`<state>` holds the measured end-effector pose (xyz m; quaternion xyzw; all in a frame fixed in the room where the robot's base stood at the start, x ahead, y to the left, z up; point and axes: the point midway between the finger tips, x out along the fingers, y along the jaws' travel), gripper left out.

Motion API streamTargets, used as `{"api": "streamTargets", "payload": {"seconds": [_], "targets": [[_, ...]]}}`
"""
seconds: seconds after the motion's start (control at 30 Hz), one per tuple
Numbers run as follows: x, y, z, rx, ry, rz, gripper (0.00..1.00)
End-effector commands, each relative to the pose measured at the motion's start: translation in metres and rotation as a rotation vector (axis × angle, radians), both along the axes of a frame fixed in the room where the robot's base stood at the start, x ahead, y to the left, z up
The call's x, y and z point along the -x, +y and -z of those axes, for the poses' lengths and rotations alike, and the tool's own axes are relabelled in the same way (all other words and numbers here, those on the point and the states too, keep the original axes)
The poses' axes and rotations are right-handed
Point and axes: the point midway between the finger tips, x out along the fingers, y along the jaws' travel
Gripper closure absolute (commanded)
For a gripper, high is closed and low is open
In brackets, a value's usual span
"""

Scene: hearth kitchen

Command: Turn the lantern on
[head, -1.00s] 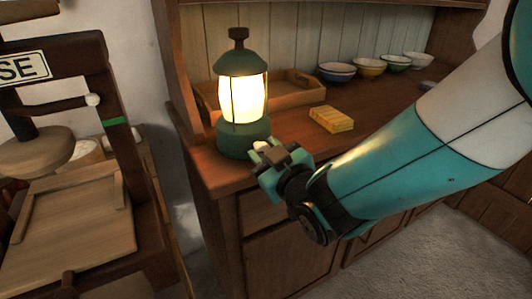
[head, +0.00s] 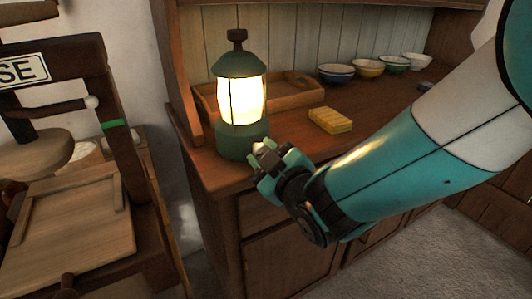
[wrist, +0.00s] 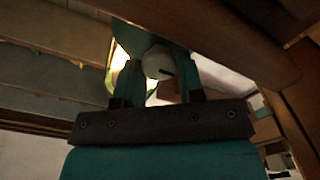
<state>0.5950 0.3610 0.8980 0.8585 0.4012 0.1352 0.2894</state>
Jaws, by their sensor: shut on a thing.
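The green lantern (head: 240,142) stands upright at the near left end of the wooden dresser top, its glass (head: 241,100) glowing bright yellow-white. My gripper (head: 262,154) is at the lantern's base, on its front right side. In the wrist view my gripper (wrist: 158,72) has its two teal fingers on either side of a round pale knob (wrist: 157,60) with a dark line on it, and is shut on it. The lantern's green body and yellow glow (wrist: 122,78) show behind the fingers. In the head view the gripper mostly hides the knob.
A yellow block-like stack (head: 331,120) lies right of the lantern. A wooden tray (head: 290,92) is behind it, and several bowls (head: 336,73) stand along the back. A wooden press-like frame (head: 75,200) stands at left. The dresser's upright post is close to the lantern.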

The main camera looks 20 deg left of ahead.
Motion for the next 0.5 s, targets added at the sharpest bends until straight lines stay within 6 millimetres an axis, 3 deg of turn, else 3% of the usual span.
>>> {"api": "streamTargets", "payload": {"seconds": [0.03,0.1,0.13,0.5], "targets": [[0.0002,0.0003,-0.0005,-0.001,-0.002,0.0,0.6],[0.0002,0.0003,-0.0005,0.0,-0.001,-0.001,0.44],[0.0001,0.0002,-0.0005,0.0,-0.001,-0.001,0.41],[0.0005,-0.0001,0.0017,0.003,0.003,-0.001,0.41]]}}
